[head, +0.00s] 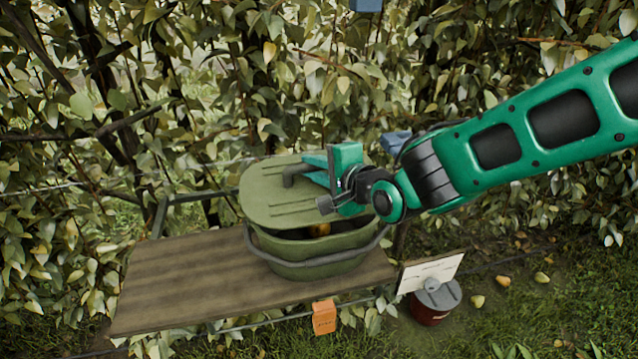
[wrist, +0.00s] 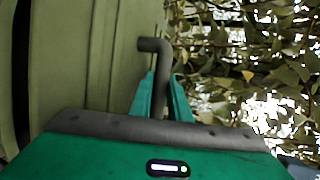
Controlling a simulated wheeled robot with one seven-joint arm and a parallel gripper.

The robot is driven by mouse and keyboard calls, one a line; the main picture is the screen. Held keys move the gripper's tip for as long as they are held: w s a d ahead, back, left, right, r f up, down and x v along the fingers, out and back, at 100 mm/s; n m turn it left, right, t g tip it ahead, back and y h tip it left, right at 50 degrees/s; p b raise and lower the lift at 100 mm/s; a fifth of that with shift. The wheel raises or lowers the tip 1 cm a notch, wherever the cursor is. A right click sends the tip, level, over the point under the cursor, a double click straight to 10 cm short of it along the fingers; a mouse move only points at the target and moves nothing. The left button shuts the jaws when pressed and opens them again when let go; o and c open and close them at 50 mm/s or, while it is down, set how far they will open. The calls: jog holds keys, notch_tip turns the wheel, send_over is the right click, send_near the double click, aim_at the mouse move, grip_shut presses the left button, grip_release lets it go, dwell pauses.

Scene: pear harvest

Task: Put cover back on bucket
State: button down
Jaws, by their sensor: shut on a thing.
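The green cover (head: 275,197) is held at the top of the green bucket (head: 310,262), tilted and shifted toward the back left. A gap at the front right shows the bucket's inside, with something orange-yellow in it. My gripper (head: 308,172) is shut on the cover's dark bent handle (head: 290,174). In the wrist view the gripper fingers (wrist: 163,98) close around the handle (wrist: 155,46), and the cover (wrist: 95,70) fills the left side. Whether the cover touches the bucket's rim at the back is hidden.
The bucket stands on a wooden bench (head: 190,275), whose left part is clear. An orange tag (head: 324,317) hangs at its front edge. A red can with a grey lid (head: 436,299) and a white sign (head: 430,273) are at the right. Pears (head: 478,301) lie on the grass. Leafy branches stand behind.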

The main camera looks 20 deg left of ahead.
jog(key=shift+w+d+f, duration=0.3)
jog(key=shift+d+f, duration=0.05)
jog(key=shift+d, duration=0.05)
jog(key=shift+f, duration=1.9)
jog(key=shift+f, duration=0.2)
jog(key=c, duration=1.7)
grip_release()
jog(key=shift+o, duration=0.2)
jog(key=shift+r, duration=0.15)
jog(key=v, duration=1.2)
